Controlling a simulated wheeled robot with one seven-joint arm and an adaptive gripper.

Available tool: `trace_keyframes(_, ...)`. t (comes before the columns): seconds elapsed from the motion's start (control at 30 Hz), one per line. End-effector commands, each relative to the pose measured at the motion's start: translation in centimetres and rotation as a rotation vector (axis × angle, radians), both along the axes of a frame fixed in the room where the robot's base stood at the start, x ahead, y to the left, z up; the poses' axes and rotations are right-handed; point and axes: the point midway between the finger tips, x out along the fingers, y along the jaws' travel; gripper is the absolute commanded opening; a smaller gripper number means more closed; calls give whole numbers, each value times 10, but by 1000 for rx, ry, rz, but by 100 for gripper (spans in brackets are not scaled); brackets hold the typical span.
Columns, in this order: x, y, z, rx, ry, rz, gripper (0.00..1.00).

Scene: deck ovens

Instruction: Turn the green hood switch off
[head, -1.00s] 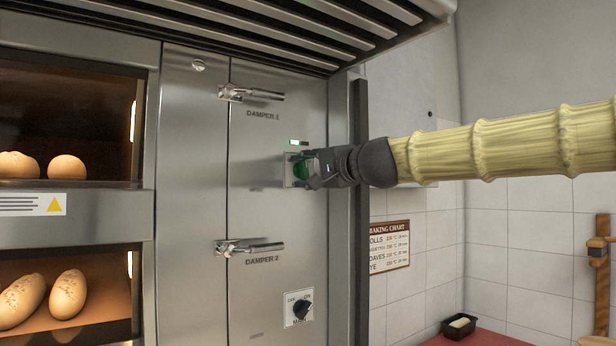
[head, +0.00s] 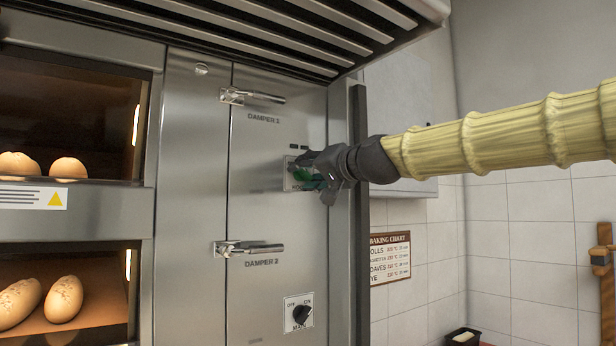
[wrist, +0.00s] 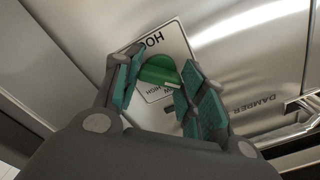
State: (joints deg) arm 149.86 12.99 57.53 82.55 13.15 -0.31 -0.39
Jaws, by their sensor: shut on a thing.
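The green hood switch (head: 302,175) is a round knob on a small plate on the steel panel, between the two damper handles. My gripper (head: 312,172) is at the panel and partly hides the knob in the head view. In the wrist view the green knob (wrist: 158,71) lies between the teal finger pads of my gripper (wrist: 165,80), which is shut on it. The knob's white mark points to the lower right there. The small indicator windows (head: 298,147) above the switch are dark. Part of the plate's lettering is covered.
Damper handles stick out above (head: 252,97) and below (head: 250,248) the switch. A black main knob (head: 301,314) sits lower on the panel. A slatted hood (head: 270,30) overhangs. Ovens with bread are at left, and a baking chart (head: 390,258) hangs at right.

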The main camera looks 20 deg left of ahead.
Motion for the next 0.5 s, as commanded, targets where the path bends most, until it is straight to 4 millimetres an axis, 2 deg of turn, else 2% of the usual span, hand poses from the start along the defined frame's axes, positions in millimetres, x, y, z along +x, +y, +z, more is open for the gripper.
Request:
trace_keyframes(0.43,0,1,-3,-10,-5,1,17)
trace_keyframes(0.47,0,1,-3,-10,-5,1,44)
trace_keyframes(0.5,0,1,-3,-10,-5,1,52)
